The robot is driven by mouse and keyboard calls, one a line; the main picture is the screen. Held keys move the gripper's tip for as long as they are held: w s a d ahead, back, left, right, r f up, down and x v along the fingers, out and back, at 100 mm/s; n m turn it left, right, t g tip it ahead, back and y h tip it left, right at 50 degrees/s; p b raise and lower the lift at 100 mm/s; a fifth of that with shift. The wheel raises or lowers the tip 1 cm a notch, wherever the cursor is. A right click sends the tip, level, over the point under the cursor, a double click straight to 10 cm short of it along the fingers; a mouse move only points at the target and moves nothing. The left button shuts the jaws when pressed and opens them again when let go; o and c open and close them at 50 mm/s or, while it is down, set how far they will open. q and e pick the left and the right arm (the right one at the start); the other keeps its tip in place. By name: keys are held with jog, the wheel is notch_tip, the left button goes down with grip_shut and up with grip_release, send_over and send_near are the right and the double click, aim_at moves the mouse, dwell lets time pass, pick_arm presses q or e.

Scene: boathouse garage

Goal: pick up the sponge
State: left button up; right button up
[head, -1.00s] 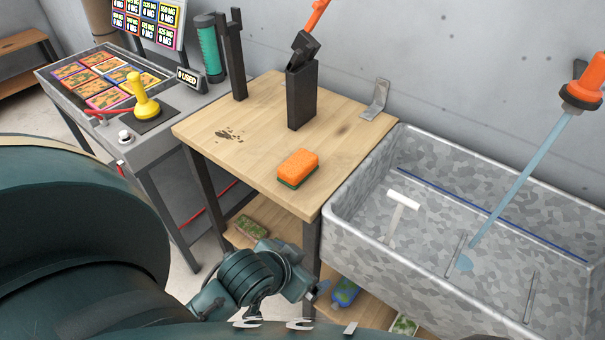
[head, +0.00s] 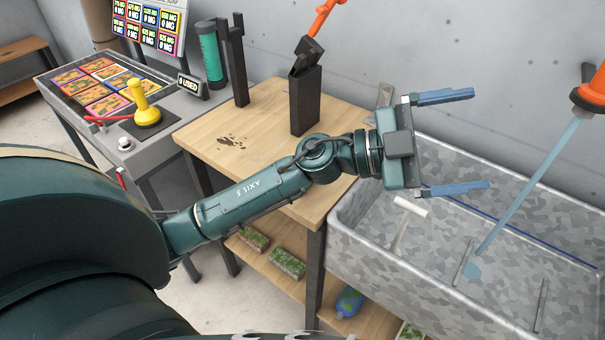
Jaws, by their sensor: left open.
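The orange sponge with a green underside does not show now. My left arm lies across the part of the wooden table (head: 240,117) where it sat a second ago, so it appears hidden behind the arm. My left gripper (head: 480,139) is open and empty. It is past the table's right edge, over the back of the metal sink, with its two blue fingers spread wide and pointing right. My right gripper is not in view.
The metal sink (head: 345,222) adjoins the table on the right, with a white T-shaped tool (head: 410,207) inside. A black holder (head: 305,100) stands at the table's back. Green mottled blocks (head: 288,263) and a blue bottle (head: 349,300) are on the lower shelf (head: 278,290).

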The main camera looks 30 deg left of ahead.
pick_arm(q)
jog(key=a+f+m+g+y, duration=0.4)
jog(key=f+g+y, duration=0.4)
jog(key=f, duration=0.1)
jog(key=w+a+n+y, duration=0.3)
jog(key=a+n+y, duration=0.3)
jog(key=a+y, duration=1.1)
jog(key=a+f+h, duration=0.1)
jog(key=f, duration=0.1)
jog(key=a+f+h, duration=0.2)
jog(key=f, duration=0.1)
jog(key=a+f+h, duration=0.2)
jog(key=shift+w+a+f+n+g, duration=0.1)
jog(key=shift+f+n+g, duration=0.05)
jog(key=shift+n+g, duration=0.2)
jog(key=shift+w+f+p, duration=0.15)
jog(key=shift+f+p, duration=0.15)
jog(key=shift+f, duration=1.25)
jog(key=shift+w+f+p, duration=0.1)
jog(key=shift+f+p, duration=0.15)
jog(key=shift+f, duration=1.25)
jog(key=shift+c, duration=0.2)
jog(key=c, duration=0.8)
